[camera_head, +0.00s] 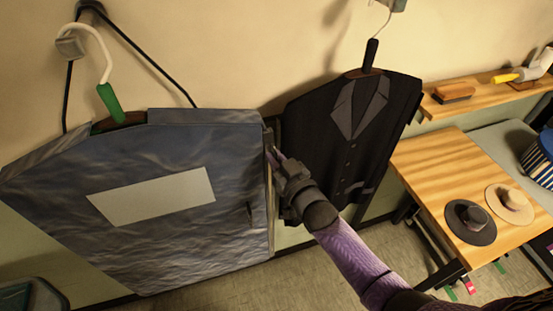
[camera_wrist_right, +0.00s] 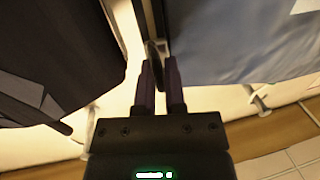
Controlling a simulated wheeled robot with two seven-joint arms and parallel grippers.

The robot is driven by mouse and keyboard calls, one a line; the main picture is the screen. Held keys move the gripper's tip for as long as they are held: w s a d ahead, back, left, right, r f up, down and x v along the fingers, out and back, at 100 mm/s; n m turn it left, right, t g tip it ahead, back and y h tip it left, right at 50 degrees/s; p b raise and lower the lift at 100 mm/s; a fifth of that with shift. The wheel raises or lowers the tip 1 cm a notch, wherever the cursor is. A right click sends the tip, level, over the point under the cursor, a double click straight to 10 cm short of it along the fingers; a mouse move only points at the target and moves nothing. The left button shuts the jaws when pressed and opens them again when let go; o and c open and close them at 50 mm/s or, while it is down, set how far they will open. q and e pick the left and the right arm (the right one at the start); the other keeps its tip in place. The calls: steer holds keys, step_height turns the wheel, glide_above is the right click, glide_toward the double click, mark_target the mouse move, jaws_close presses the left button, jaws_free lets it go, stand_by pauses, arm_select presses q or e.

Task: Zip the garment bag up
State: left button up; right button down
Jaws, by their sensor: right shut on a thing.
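The blue-grey garment bag (camera_head: 140,235), with a pale blank panel, hangs on a hanger at the left of the head view. It also fills the upper right of the wrist view (camera_wrist_right: 240,45). My right gripper (camera_head: 277,157) is at the bag's right edge, in its upper half. In the right wrist view my right gripper (camera_wrist_right: 160,88) is shut on a thin dark piece, which looks like the zip pull (camera_wrist_right: 153,55). The fingers partly hide it, and the zip's teeth are too small to make out. My left gripper is out of view.
A black suit jacket (camera_head: 385,110) hangs close on the right, behind my gripper. Further right, a wooden table (camera_head: 430,165) bears a dark hat (camera_head: 470,222) and a beige hat (camera_head: 510,204). A wall shelf (camera_head: 480,103) holds a brush (camera_head: 454,93).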

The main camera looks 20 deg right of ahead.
steer(key=shift+r+p, duration=0.3)
steer(key=shift+r, duration=0.35)
steer(key=shift+w+r, duration=0.1)
steer(key=c, duration=0.8)
jaws_free()
steer(key=shift+o, duration=0.2)
steer(key=shift+s+d, duration=0.1)
steer(key=shift+s, duration=0.45)
steer(key=v, duration=0.9)
